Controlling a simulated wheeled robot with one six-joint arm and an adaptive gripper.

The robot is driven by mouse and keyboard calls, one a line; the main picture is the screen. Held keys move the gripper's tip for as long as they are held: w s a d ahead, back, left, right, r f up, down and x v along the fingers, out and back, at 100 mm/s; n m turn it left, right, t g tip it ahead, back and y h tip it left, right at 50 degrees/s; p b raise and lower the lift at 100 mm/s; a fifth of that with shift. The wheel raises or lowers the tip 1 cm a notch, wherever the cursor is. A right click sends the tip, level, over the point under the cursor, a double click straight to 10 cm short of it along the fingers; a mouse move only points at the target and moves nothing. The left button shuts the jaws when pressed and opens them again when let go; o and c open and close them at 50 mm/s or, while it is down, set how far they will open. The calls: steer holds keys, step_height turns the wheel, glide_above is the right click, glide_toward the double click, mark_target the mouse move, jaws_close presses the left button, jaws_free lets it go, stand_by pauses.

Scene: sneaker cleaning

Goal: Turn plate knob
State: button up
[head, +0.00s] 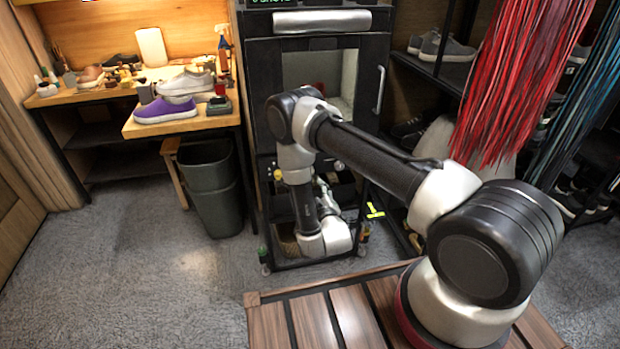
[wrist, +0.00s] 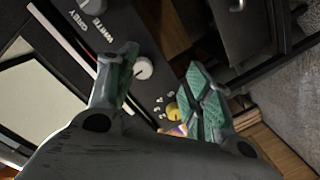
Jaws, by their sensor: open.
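In the wrist view, a black control panel (wrist: 128,22) carries a white knob (wrist: 141,67), a yellow knob (wrist: 172,110) and a grey knob (wrist: 92,6). I cannot tell by a label which one is the plate knob. My gripper (wrist: 161,57) is open, with its green-padded fingers on either side of the white knob and the yellow knob. The yellow knob lies close to the right finger; contact cannot be told. In the head view, the black cabinet (head: 262,90) stands behind my arm, and my gripper is small and partly hidden low in front of it.
A dark bin (head: 213,190) stands left of the cabinet, near a bench with a purple sneaker (head: 165,110). Shoe racks and hanging red laces (head: 520,80) fill the right side. A slatted wooden surface (head: 318,325) is in front. The carpet at left is clear.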

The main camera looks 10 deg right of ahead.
steer(key=w+r+t, duration=0.1)
steer(key=w+r, duration=0.1)
steer(key=w, duration=0.6)
steer(key=shift+a+r+n, duration=0.15)
steer(key=shift+r+n, duration=0.15)
steer(key=shift+n, duration=0.1)
steer(key=shift+c, duration=0.2)
steer(key=c, duration=1)
